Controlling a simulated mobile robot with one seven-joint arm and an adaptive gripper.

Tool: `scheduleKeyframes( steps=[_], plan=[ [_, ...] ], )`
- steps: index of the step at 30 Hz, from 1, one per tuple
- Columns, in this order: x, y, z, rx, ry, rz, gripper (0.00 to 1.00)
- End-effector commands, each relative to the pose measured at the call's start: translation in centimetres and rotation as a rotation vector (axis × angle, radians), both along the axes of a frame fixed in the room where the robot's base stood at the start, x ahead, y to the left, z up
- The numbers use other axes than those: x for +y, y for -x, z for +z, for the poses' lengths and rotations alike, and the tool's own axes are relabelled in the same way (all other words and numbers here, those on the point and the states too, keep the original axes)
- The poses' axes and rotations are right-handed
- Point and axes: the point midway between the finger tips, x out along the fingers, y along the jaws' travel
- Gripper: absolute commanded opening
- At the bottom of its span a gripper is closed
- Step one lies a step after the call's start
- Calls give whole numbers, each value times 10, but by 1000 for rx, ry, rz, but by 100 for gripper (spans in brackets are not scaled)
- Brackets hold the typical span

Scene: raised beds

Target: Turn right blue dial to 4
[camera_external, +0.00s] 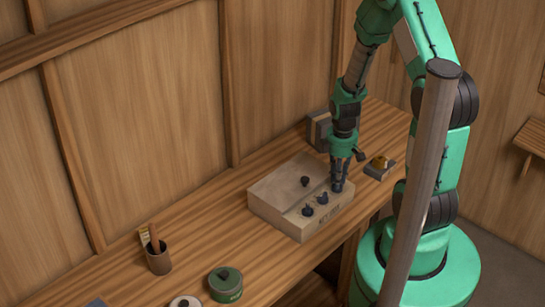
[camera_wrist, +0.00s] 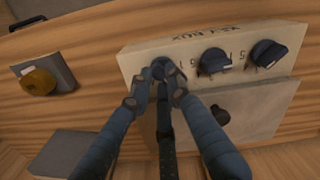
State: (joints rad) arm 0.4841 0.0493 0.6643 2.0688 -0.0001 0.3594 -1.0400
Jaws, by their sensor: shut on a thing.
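A pale box (camera_external: 277,215) with lettering on its front stands on the wooden bench. A row of small dark blue dials runs along its front edge. The left dial (camera_external: 308,211) and middle dial (camera_external: 323,198) are free. They also show in the wrist view, the left dial (camera_wrist: 268,53) and the middle dial (camera_wrist: 215,62). My gripper (camera_external: 337,185) points down at the right end of the row. In the wrist view my gripper (camera_wrist: 161,82) is shut on the right blue dial (camera_wrist: 160,66). The fingers hide most of this dial, and its setting cannot be read.
A dark round knob (camera_external: 305,181) sits on the box's rear panel. A yellow knob on a grey base (camera_external: 380,163) stands right of the box. A grey block (camera_external: 319,131) stands behind. A brown cup (camera_external: 158,258) and green tin (camera_external: 225,284) are at left.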

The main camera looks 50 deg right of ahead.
Motion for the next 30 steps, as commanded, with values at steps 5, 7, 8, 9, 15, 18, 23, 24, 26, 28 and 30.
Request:
scheduleKeyframes(
  steps=[5, 7, 8, 9, 15, 18, 23, 24, 26, 28, 30],
  plan=[
    [0, 1, 0, 0, 0, -167, 0],
    [0, 1, 0, 0, 0, -233, 0],
    [-1, 1, 0, 0, 0, -262, 0],
    [-1, 1, 0, 0, 0, -300, 0],
    [-1, 2, 0, 0, 0, -490, 0],
    [-1, 3, 0, 0, 0, -585, 0],
    [-1, 3, 0, -1, 1, -736, 0],
    [-1, 3, 1, -1, 1, -775, 0],
    [-1, 3, 1, -1, 1, -831, 0],
    [-1, 4, 1, -1, 1, -898, 0],
    [-1, 4, 1, -1, 1, -964, 0]
  ],
)
